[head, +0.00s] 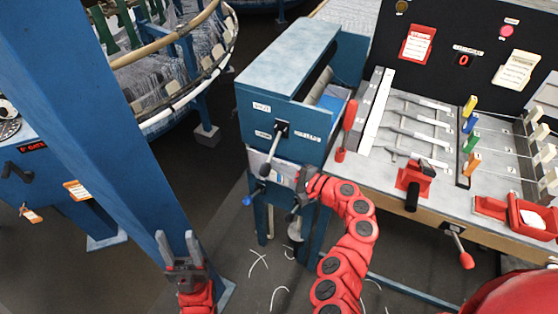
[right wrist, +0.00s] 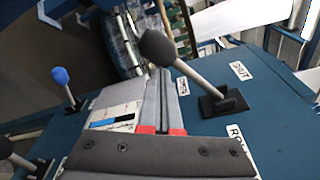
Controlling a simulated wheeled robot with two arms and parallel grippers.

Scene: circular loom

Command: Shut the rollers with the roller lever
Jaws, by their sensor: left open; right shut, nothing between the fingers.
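The roller lever (head: 275,147) is a grey rod with a black knob on a black plate on the front of a blue machine box. In the head view it slants down and left. In the right wrist view its rod (right wrist: 190,68) and knob stand near a "SHUT" label (right wrist: 240,70). My right gripper (head: 302,188) is shut and empty, below and right of the lever. Its closed fingers show in the right wrist view (right wrist: 162,90), with the knob just beyond their tips; I cannot tell whether they touch. My left gripper (head: 178,250) is open and empty, far to the left.
A blue-knobbed lever (head: 247,201) is below the box. A red-handled lever (head: 347,130) stands beside a control table (head: 440,105) with coloured handles at right. A thick blue post (head: 100,120) rises at left. The circular loom (head: 170,65) is behind.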

